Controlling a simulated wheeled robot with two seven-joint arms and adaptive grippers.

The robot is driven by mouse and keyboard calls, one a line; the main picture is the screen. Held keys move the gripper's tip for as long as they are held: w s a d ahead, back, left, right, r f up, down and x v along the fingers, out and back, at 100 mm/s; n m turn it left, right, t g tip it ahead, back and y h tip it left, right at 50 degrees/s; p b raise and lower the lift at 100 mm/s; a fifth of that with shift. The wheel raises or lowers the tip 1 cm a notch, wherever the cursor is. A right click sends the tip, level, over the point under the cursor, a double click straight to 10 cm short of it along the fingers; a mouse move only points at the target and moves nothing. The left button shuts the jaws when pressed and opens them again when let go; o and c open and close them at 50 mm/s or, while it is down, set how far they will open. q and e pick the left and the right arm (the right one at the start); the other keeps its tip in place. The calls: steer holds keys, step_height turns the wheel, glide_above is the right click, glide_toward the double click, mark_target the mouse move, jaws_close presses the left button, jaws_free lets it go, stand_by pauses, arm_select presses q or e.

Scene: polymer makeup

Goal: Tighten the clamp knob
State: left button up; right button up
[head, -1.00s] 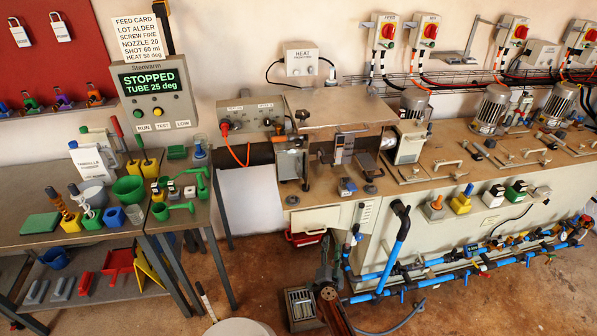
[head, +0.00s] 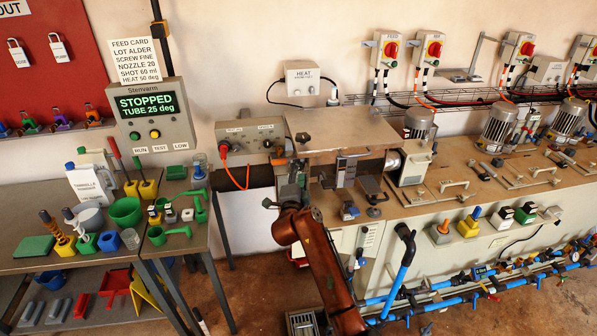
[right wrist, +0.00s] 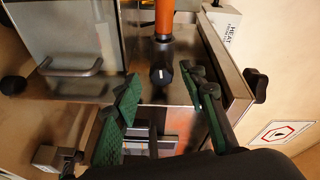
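A dark round knob (right wrist: 161,75) with a small white mark shows in the right wrist view, at the end of an orange rod or tube (right wrist: 163,20). I take it for the clamp knob; I cannot pick it out clearly in the head view. My right gripper (head: 291,186) is at the front of the machine, below the orange part (head: 280,161). In the right wrist view its two green-padded fingers (right wrist: 160,90) are spread, one on each side of the knob's line, with nothing between the pads. Contact with the knob is not visible. My left gripper is out of view.
A metal plate (head: 343,131) lies above the work area. A metal-handled panel (right wrist: 70,45) is close to the left finger, and a metal edge (right wrist: 225,60) is close to the right one. The control box (head: 250,140) and side table (head: 60,255) stand left.

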steer(key=shift+w+r, duration=0.1)
steer(key=shift+w, duration=0.8)
jaws_close()
